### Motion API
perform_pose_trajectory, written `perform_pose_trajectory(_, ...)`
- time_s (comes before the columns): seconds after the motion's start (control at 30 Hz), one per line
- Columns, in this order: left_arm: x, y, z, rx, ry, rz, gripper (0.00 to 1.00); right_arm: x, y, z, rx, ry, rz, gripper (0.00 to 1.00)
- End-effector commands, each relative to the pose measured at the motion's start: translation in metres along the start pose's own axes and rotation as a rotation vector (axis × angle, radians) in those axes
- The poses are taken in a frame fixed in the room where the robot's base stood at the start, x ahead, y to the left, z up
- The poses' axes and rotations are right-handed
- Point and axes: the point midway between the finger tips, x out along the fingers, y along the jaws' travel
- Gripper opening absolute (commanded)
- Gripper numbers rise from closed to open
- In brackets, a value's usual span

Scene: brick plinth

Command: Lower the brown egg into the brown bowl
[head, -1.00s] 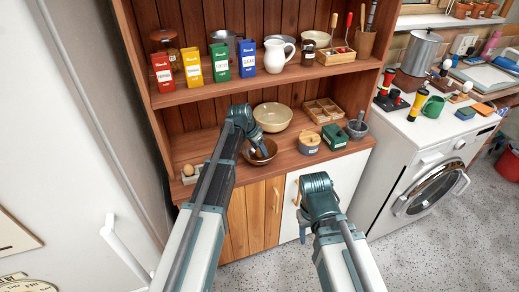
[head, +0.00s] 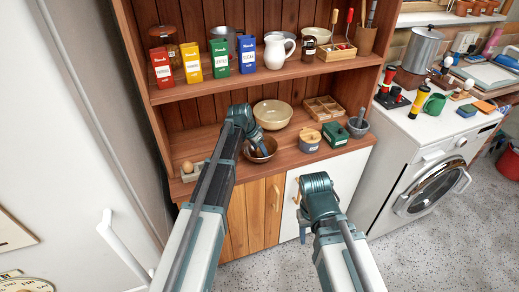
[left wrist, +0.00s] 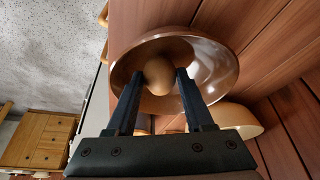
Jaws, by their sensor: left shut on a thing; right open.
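The brown bowl (head: 262,149) stands on the wooden counter of the shelf unit. My left gripper (head: 261,149) reaches into the bowl in the head view. In the left wrist view the gripper (left wrist: 159,80) is shut on the brown egg (left wrist: 159,72), which sits between its two dark fingers. The egg is inside the rim of the brown bowl (left wrist: 215,65); whether it touches the bottom cannot be told. In the head view the gripper hides the held egg. My right gripper (head: 304,232) is low in front of the white cabinet door, its fingers barely showing.
A larger cream bowl (head: 272,114) stands behind the brown bowl. A lidded pot (head: 309,140), a green box (head: 335,134) and a grey mortar (head: 357,127) stand to the right. Another egg (head: 187,167) rests in a holder at the counter's left end.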

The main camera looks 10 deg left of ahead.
Motion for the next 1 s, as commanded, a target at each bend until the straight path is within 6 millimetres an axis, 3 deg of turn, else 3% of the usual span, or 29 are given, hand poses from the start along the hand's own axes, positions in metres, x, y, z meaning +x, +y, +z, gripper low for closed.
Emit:
perform_pose_trajectory(0.47,0.0034,0.0001,0.0014,0.0,0.0,0.0,0.34,0.0036,-0.0003,-0.0002,0.0,0.0,0.0,0.5)
perform_pose_trajectory(0.5,0.0034,0.0001,0.0014,0.0,0.0,0.0,0.59,0.0036,-0.0003,-0.0002,0.0,0.0,0.0,0.5)
perform_pose_trajectory(0.67,0.0034,0.0002,0.0014,0.0,0.0,0.0,0.87,0.0037,-0.0004,-0.0002,0.0,0.0,0.0,0.5)
perform_pose_trajectory(1.0,0.0016,0.0004,0.0013,0.0,0.0,0.001,0.87,0.0019,-0.0002,-0.0001,0.0,0.0,0.0,0.5)
